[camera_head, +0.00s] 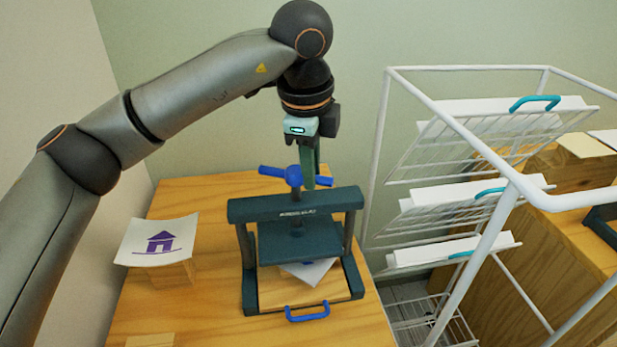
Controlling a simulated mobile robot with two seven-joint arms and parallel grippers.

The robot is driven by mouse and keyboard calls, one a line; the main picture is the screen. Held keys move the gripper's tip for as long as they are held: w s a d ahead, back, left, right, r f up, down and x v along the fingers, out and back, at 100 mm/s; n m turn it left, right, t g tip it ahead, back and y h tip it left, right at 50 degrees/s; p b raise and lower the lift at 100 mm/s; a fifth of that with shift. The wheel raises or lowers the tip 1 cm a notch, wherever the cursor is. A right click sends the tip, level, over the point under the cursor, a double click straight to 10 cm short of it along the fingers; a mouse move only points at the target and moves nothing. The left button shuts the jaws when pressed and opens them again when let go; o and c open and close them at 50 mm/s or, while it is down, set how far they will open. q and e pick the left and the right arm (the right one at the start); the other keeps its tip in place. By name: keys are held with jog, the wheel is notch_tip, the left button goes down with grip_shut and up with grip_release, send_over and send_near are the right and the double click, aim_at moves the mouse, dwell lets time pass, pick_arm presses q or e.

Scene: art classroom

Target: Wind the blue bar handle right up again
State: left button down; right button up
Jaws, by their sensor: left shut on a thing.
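The blue bar handle (272,171) sits on top of the dark teal press (247,211), on a screw through its top beam. My left gripper (308,178) points down from above and is shut on the right part of the bar. The press plate (270,247) hangs below the beam, above a wooden bed (275,290). A white sheet (314,272) lies on the bed, partly under the plate. A blue pull handle (308,313) is at the front of the bed. My right gripper is not in view.
The press stands on a wooden table (215,200). A paper with a purple house print (160,241) rests on a wooden block at the left. A white wire drying rack (455,110) with teal handles stands close on the right.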

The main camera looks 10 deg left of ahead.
pick_arm(q)
jog(key=n+b, duration=0.1)
jog(key=n, duration=0.1)
jog(key=w+n+y+b, duration=0.1)
jog(key=n, duration=0.2)
jog(key=shift+w+r, duration=0.1)
jog(key=shift+w, duration=0.1)
jog(key=shift+a, duration=0.1)
dwell(0.4)
jog(key=c, duration=0.8)
grip_release()
jog(key=p+v, duration=0.2)
jog(key=v, duration=1)
jog(key=shift+r, duration=0.2)
